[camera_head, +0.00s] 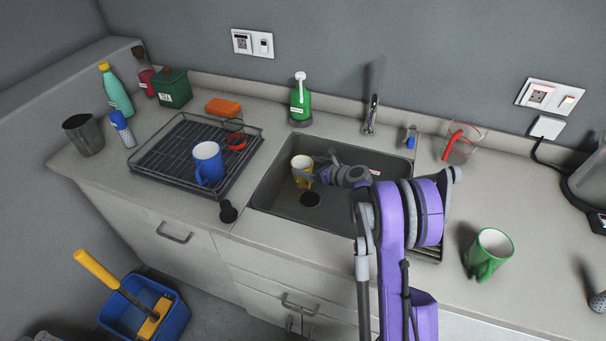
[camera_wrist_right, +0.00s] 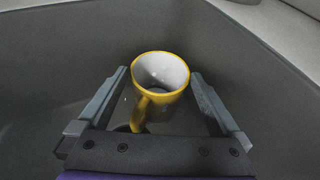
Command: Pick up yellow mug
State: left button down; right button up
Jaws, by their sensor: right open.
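The yellow mug (camera_head: 302,168) stands upright in the sink basin, toward its left side. It is yellow outside and white inside. In the right wrist view the yellow mug (camera_wrist_right: 160,80) sits between the far ends of the two fingers, with its handle toward the gripper. My right gripper (camera_head: 318,172) reaches into the sink from the right. Its fingers are open on either side of the mug, with gaps visible in the right wrist view (camera_wrist_right: 158,92). My left gripper is not in view.
The sink (camera_head: 275,197) has walls around the mug and a dark drain (camera_head: 310,199). A dish rack (camera_head: 165,165) with a blue mug (camera_head: 208,163) stands left. A green soap bottle (camera_head: 300,102) and faucet (camera_head: 371,116) stand behind. A green mug (camera_head: 489,253) stands right.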

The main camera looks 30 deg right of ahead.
jog(key=x, duration=0.2)
jog(key=shift+w+f, duration=0.2)
jog(key=shift+w, duration=0.1)
jog(key=c, duration=1.5)
jog(key=shift+s+r, duration=0.15)
jog(key=shift+r, duration=0.05)
